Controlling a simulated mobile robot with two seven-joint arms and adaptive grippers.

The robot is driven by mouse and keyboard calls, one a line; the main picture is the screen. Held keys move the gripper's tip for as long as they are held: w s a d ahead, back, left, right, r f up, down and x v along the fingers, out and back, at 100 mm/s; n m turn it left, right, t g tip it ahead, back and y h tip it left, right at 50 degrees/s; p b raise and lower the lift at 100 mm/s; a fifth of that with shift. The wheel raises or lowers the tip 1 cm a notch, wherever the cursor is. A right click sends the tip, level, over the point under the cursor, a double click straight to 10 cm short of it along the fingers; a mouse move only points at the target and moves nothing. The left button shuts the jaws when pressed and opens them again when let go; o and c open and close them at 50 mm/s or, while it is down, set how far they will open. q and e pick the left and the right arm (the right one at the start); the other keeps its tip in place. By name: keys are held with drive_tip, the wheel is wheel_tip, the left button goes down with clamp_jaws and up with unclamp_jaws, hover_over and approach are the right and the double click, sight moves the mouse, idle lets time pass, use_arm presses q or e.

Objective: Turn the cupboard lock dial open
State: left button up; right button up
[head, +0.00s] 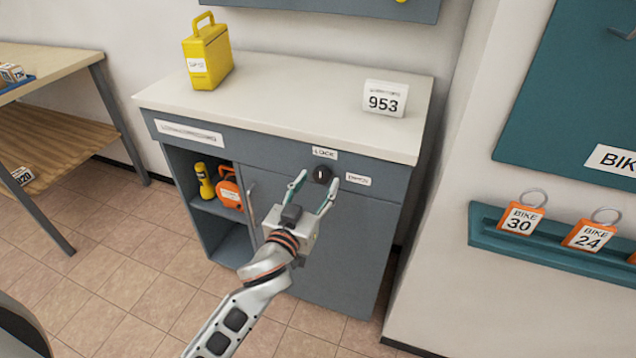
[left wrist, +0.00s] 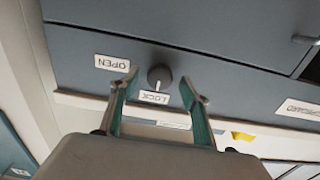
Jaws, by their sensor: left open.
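The dark round lock dial (head: 322,174) sits on the front of the grey cupboard (head: 345,255), below the LOCK label (head: 324,153) and left of the OPEN label (head: 358,179). In the left wrist view, which is upside down, the dial (left wrist: 160,77) has a white pointer mark facing the LOCK label (left wrist: 155,97); the OPEN label (left wrist: 111,63) is to its left. My left gripper (head: 318,178) is open, with its fingertips on either side of the dial. Those fingers also show in the left wrist view (left wrist: 158,84); whether they touch the dial I cannot tell. My right gripper is out of view.
On the white cupboard top are a yellow case (head: 207,55) and a 953 sign (head: 385,98). An open compartment at left holds a yellow torch (head: 204,181) and an orange item (head: 229,194). A wooden table (head: 45,130) stands left.

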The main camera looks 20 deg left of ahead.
use_arm(q)
drive_tip(key=shift+w, duration=0.45)
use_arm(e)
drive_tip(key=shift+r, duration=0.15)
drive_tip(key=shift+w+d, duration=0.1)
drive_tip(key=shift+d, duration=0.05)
use_arm(q)
drive_tip(key=c, duration=1.1)
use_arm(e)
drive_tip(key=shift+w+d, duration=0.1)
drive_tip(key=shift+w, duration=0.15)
